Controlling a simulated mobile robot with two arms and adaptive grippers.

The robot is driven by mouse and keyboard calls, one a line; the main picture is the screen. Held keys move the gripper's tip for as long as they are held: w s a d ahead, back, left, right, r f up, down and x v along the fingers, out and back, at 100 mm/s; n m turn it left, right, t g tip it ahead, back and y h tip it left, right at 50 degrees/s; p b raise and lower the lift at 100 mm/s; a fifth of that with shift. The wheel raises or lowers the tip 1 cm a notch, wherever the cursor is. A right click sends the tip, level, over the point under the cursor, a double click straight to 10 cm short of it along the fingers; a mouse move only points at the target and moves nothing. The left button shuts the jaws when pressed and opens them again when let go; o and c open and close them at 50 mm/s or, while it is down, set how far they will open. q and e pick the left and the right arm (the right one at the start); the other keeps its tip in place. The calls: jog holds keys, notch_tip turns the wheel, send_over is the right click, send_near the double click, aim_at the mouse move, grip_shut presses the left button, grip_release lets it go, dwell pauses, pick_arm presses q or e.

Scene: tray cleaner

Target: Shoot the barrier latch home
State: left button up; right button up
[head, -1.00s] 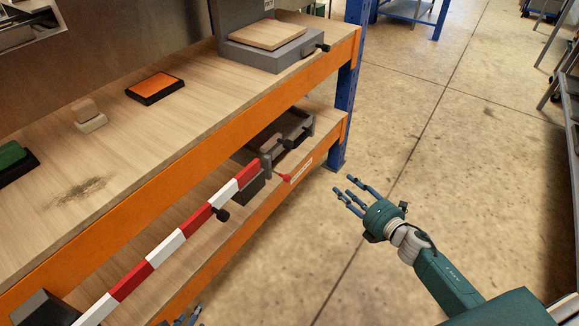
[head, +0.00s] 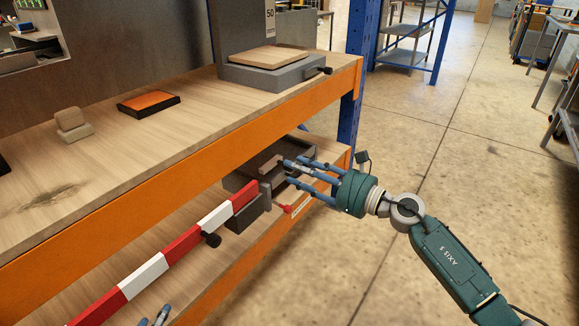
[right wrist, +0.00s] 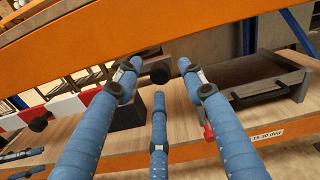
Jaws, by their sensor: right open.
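The red-and-white striped barrier (head: 182,249) lies along the lower shelf, its far end at a dark block (head: 248,213) beside a grey post (head: 265,194). A red-tipped lever (head: 287,209) sticks out near the post. My right gripper (head: 293,172) is open and empty, its fingers reaching toward the shelf beside the post. In the right wrist view a round black knob (right wrist: 160,73) shows between the fingertips; it may be the latch knob, and I cannot tell whether they touch it. My left gripper (head: 154,318) shows only as fingertips at the bottom edge.
The upper shelf's orange beam (head: 180,169) runs just above my right fingers. A grey tray with a black handle (right wrist: 258,86) stands right of them in the wrist view. Another black knob (head: 211,239) sits on the barrier's front.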

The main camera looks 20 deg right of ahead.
jog(key=shift+x, duration=1.6)
jog(key=shift+c, duration=0.2)
grip_shut()
